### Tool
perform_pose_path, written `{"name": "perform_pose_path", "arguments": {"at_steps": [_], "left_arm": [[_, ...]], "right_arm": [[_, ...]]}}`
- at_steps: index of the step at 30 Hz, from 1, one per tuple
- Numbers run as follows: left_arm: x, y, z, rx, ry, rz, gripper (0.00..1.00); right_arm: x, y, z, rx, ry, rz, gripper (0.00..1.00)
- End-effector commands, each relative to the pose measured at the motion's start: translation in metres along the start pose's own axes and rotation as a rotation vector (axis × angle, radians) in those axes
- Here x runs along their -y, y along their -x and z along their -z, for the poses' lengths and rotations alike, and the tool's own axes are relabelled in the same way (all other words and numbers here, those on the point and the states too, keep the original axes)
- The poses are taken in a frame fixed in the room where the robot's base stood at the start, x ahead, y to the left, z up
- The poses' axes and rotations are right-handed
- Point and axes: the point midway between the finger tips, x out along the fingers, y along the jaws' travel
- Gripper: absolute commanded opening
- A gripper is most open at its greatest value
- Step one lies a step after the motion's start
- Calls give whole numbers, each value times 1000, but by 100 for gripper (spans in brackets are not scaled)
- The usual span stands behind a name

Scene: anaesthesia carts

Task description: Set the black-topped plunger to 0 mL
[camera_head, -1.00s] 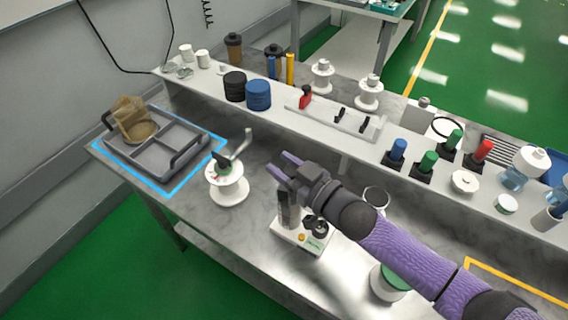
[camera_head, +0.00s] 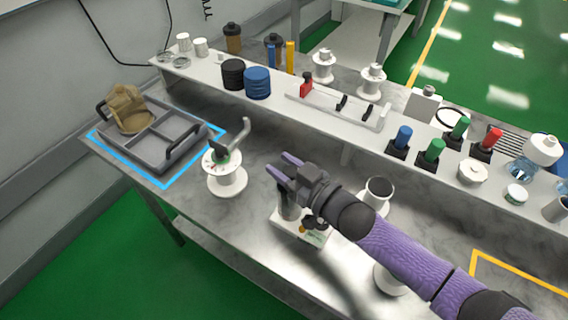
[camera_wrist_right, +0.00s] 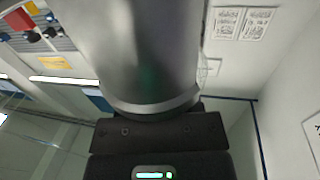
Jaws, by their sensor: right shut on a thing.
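My right gripper (camera_head: 280,171) is over the small white-based device (camera_head: 288,222) near the middle of the bench, its purple fingers pointing left. A grey metal cylinder (camera_head: 289,208) stands on that device, directly below the fingers. In the right wrist view a large grey metallic cylinder (camera_wrist_right: 140,50) fills the upper middle, close to the dark gripper body. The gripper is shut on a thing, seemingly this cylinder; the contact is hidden. I cannot identify the black-topped plunger or read any mL scale. My left gripper is not in view.
A white spool-like stand with a grey lever (camera_head: 227,178) is left of the gripper. A grey tray (camera_head: 160,153) holds a brown jug (camera_head: 130,110). A metal cup (camera_head: 378,192) is close to the right arm. The raised shelf behind holds a rack (camera_head: 372,122) and bottles.

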Motion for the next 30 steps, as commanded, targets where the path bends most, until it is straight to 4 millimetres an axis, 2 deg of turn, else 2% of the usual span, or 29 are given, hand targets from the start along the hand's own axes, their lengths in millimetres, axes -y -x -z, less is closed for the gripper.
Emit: {"name": "perform_pose_path", "arguments": {"at_steps": [1,6,14,17,27,30], "left_arm": [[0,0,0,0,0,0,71],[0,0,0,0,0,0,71],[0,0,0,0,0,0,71],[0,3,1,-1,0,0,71],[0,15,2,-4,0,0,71],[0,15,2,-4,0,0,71]], "right_arm": [[0,2,-6,17,-2,-3,49],[0,2,-5,14,-1,-2,81],[0,2,-4,11,-1,-2,81],[0,11,-3,12,-2,-3,81],[0,84,-3,15,-2,-3,81],[0,96,-3,13,-2,-2,81]]}}
